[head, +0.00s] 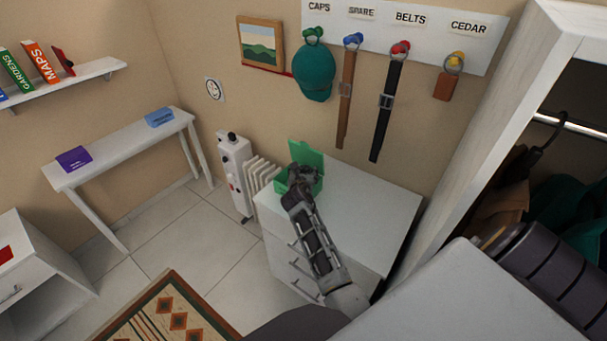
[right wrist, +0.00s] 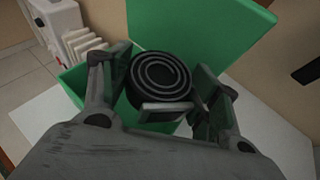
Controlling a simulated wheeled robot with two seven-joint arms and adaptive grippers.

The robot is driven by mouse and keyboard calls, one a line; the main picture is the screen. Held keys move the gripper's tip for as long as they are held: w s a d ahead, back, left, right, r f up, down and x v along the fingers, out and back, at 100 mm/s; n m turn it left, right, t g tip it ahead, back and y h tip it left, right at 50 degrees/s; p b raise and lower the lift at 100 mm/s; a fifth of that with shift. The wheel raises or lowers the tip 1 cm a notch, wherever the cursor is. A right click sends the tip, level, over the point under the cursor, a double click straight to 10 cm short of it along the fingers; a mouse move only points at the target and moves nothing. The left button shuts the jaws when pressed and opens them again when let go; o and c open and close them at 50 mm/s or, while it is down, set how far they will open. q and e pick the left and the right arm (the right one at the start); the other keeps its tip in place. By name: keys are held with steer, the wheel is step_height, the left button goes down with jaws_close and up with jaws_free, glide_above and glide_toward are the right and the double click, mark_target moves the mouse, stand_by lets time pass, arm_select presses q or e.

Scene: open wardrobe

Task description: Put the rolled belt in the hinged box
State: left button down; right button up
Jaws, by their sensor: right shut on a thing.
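The hinged box (head: 316,187) is green and stands on top of a white drawer cabinet in the head view. Its lid (head: 305,154) is raised at the back. In the right wrist view the green lid (right wrist: 205,28) stands open behind the rolled belt. The rolled belt (right wrist: 160,75) is a dark spiral coil with a pale buckle at its lower side. My right gripper (head: 301,174) is shut on it, a finger on each side, over or within the open box; the exact height is unclear. The belt is hidden by the gripper in the head view. My left gripper is not in view.
The white cabinet top (head: 375,192) is bare right of the box. A white radiator (head: 236,170) stands left of it. A cap (head: 315,73) and belts (head: 387,100) hang on the wall above. An open wardrobe (head: 490,120) is at the right.

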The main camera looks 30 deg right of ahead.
steer(key=shift+f, duration=0.6)
steer(key=o, duration=1.1)
steer(key=shift+r, duration=0.2)
steer(key=shift+r, duration=0.45)
steer(key=v, duration=1.2)
steer(key=shift+w+a+f, duration=0.1)
